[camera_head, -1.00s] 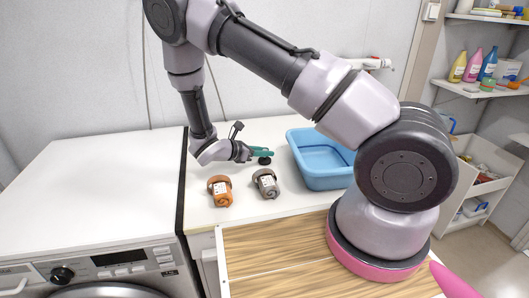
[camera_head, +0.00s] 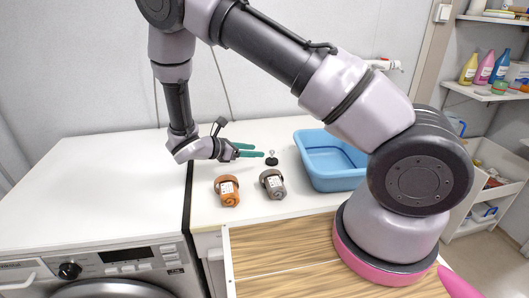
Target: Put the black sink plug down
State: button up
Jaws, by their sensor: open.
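The black sink plug (camera_head: 271,160) stands on the white countertop, with a small light-coloured top part. It is left of the blue basin and behind the grey cup-like item. My gripper (camera_head: 258,150) has teal fingers pointing right towards the plug. It is open and empty, with its fingertips just left of the plug and a small gap between them.
A blue basin (camera_head: 309,168) stands to the right on the counter. An orange container (camera_head: 228,190) and a grey container (camera_head: 273,184) stand in front of my gripper. A washing machine (camera_head: 90,210) is at left; shelves with bottles (camera_head: 484,68) are at right.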

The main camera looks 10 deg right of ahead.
jog(key=v, duration=0.3)
jog(key=shift+a, duration=0.1)
jog(key=s+d+r+m+g+y, duration=0.35)
jog(key=d+r+m, duration=0.3)
jog(key=r, duration=0.35)
jog(key=s+d+r+m+g+y, duration=0.2)
jog(key=d+r+m+y, duration=0.3)
jog(key=r+m, duration=0.4)
jog(key=s+d+r+m+t+y, duration=0.2)
jog(key=s+r+m, duration=0.3)
jog(key=r, duration=0.3)
jog(key=s+d+r+m+t+y, duration=0.2)
jog(key=s+r+m+t+y, duration=0.2)
jog(key=r, duration=0.5)
jog(key=s+m+t, duration=0.1)
jog(key=s+m, duration=0.1)
jog(key=s, duration=0.1)
jog(key=shift+s+d, duration=0.3)
jog(key=shift+d, duration=0.1)
